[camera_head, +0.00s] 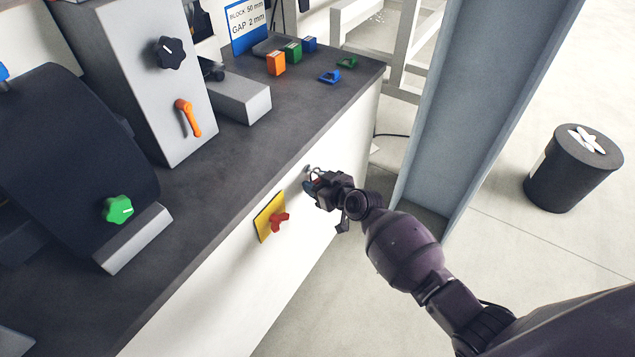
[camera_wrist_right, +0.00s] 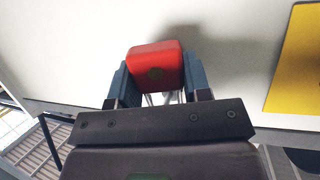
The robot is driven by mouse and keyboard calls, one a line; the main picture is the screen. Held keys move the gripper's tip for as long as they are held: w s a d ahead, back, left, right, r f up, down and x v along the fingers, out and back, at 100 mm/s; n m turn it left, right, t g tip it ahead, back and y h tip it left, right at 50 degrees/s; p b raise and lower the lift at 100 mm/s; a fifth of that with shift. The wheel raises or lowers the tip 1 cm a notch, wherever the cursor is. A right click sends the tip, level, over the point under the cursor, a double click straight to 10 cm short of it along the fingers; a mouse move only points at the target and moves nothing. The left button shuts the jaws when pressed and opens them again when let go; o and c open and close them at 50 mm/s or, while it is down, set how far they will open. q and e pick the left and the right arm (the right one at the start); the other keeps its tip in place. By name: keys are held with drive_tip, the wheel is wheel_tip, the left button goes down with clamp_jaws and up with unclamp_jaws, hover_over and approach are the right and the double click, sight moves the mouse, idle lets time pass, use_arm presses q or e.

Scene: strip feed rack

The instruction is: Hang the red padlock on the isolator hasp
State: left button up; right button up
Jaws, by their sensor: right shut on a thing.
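The red padlock (camera_wrist_right: 155,66) sits between the two fingers of my right gripper (camera_wrist_right: 158,82) in the right wrist view. The gripper is shut on its body, and a bit of bright metal shows between the fingers below it. In the head view my right gripper (camera_head: 312,187) is at the white cabinet front, with a small grey metal loop just above it. The isolator is a yellow plate (camera_head: 264,214) with a red handle (camera_head: 279,221), left of the gripper and apart from it. The yellow plate also shows at the right of the wrist view (camera_wrist_right: 298,65). I cannot make out the hasp clearly. My left gripper is out of view.
The dark worktop (camera_head: 225,165) lies above the cabinet front (camera_head: 225,280). It carries a grey machine (camera_head: 145,95) with an orange lever, and several coloured blocks at the back. A blue-grey column (camera_head: 470,110) stands right of my gripper. A dark bin (camera_head: 560,180) stands farther right.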

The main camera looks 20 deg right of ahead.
idle(0.3)
drive_tip(key=o, duration=1)
drive_tip(key=shift+o, duration=0.2)
drive_tip(key=shift+s, duration=0.1)
drive_tip(key=shift+s+r, duration=0.15)
drive_tip(key=shift+s, duration=0.05)
drive_tip(key=p+v, duration=0.2)
drive_tip(key=v, duration=0.8)
drive_tip(key=shift+d, duration=0.25)
drive_tip(key=shift+s+m, duration=0.1)
drive_tip(key=shift+m, duration=0.2)
